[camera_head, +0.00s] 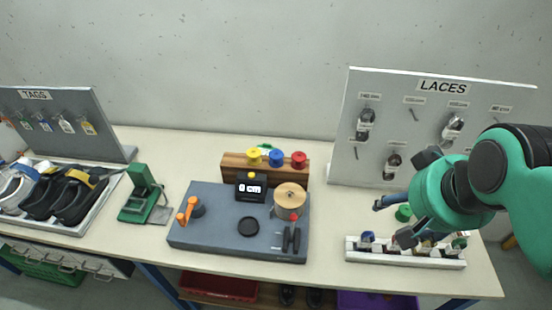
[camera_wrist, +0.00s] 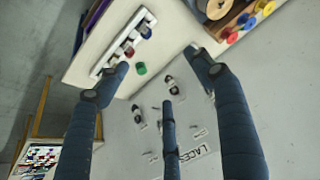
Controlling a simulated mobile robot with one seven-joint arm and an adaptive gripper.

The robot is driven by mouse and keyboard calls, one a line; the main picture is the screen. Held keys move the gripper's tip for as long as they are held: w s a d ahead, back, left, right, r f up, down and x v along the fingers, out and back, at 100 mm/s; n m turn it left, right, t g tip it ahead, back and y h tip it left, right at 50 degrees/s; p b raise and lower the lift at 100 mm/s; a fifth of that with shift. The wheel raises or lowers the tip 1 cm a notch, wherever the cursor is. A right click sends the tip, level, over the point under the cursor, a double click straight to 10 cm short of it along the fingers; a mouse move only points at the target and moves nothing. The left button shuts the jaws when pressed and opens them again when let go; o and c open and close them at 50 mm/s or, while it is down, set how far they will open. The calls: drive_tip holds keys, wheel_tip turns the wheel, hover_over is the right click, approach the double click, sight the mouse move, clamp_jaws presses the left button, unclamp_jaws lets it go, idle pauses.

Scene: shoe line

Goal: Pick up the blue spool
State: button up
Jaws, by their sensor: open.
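A blue spool (camera_head: 276,157) stands between a yellow spool (camera_head: 253,156) and a red spool (camera_head: 298,159) on a wooden rack (camera_head: 236,167) at the back of the table. It shows small at the top right of the wrist view (camera_wrist: 249,21). A dark blue spool-like item (camera_head: 367,238) also sits at the left end of the white tray (camera_head: 405,262), and it shows in the wrist view (camera_wrist: 145,31). My gripper (camera_head: 392,221) is open and empty above the tray's left part, near a green spool (camera_head: 403,213). In the wrist view its fingers (camera_wrist: 155,60) are spread wide.
A grey work board (camera_head: 210,235) carries a display (camera_head: 251,187), a large tan spool (camera_head: 289,197) and an orange handle (camera_head: 187,209). The laces panel (camera_head: 430,115) stands behind my gripper. A green press (camera_head: 143,195) and a shoe tray (camera_head: 85,225) are at left.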

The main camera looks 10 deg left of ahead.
drive_tip(key=w+a+r+m+g+p, duration=0.1)
drive_tip(key=w+a+r, duration=0.1)
drive_tip(key=w, duration=0.4)
drive_tip(key=w+a+r+m+p, duration=0.1)
drive_tip(key=w+a+r, duration=0.15)
drive_tip(key=w, duration=0.35)
drive_tip(key=m+g+p, duration=0.4)
drive_tip(key=p, duration=0.3)
hover_over(276, 155)
wheel_tip(276, 155, down, 19)
drive_tip(key=shift+w, duration=0.1)
drive_tip(key=shift+f, duration=4.3)
